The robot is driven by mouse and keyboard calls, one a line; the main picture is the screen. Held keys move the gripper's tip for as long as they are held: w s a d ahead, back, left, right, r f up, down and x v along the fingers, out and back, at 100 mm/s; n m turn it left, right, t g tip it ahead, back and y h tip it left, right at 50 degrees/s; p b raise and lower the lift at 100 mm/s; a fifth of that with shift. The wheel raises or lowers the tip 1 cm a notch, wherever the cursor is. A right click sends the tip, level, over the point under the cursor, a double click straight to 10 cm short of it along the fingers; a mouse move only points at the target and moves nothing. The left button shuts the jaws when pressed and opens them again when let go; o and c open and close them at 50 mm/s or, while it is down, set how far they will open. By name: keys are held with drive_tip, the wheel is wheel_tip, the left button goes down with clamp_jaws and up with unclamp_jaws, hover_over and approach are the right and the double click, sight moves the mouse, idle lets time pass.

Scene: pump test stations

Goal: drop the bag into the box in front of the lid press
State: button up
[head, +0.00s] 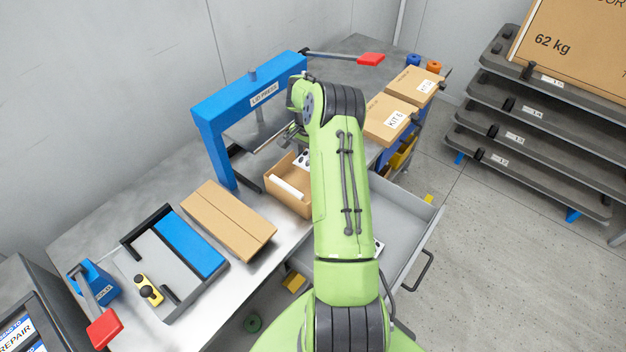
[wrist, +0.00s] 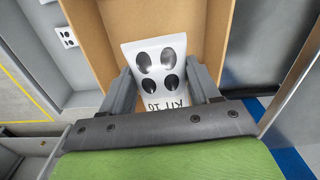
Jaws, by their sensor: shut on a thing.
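The white bag with dark ovals and a "KIT 10" print (wrist: 161,62) is between my gripper's fingers (wrist: 160,82). It also shows in the head view (head: 302,158), partly hidden by my arm. My gripper is shut on it. The open cardboard box (head: 283,195) stands on the bench in front of the blue lid press (head: 215,140). A white roll-like item (head: 287,187) lies in the box. In the wrist view the bag is seen against the brown inside of the box (wrist: 208,30); its exact height above the box floor is unclear.
An open grey drawer (head: 408,218) sticks out right of the box, with a white item (head: 379,246) in it. A flat brown carton (head: 229,220) lies left of the box. Two closed kit boxes (head: 388,118) stand beyond my arm.

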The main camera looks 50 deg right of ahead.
drive_tip(key=shift+f, duration=0.1)
drive_tip(key=o, duration=1.2)
wheel_tip(320, 180, up, 16)
drive_tip(key=shift+f+p, duration=0.1)
drive_tip(key=shift+p, duration=0.85)
drive_tip(key=shift+f, duration=0.1)
